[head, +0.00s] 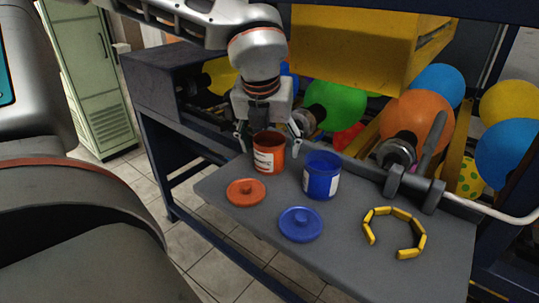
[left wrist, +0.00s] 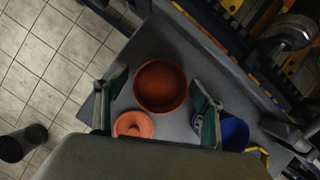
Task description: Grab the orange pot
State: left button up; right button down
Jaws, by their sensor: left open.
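The orange pot (head: 267,155) stands upright and open-topped on the grey table, with a white label on its side. My left gripper (head: 268,143) is open above it, one finger on each side of the pot. In the left wrist view the pot (left wrist: 161,86) lies between and slightly beyond the two fingertips (left wrist: 158,95), with gaps visible on both sides. The orange lid (head: 246,191) lies flat on the table in front of the pot; it also shows in the left wrist view (left wrist: 133,125). My right gripper is not in view.
A blue pot (head: 321,176) stands close to the right of the orange pot, near my gripper's right finger. A blue lid (head: 300,224), a ring of yellow pieces (head: 396,231) and a dark roller-like part (head: 414,188) are on the table (head: 350,265). Balloons (head: 335,105) fill the machine behind.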

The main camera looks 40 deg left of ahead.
pick_arm(q)
jog(key=c, duration=1.4)
jog(key=shift+o, duration=0.2)
jog(key=shift+r, duration=0.2)
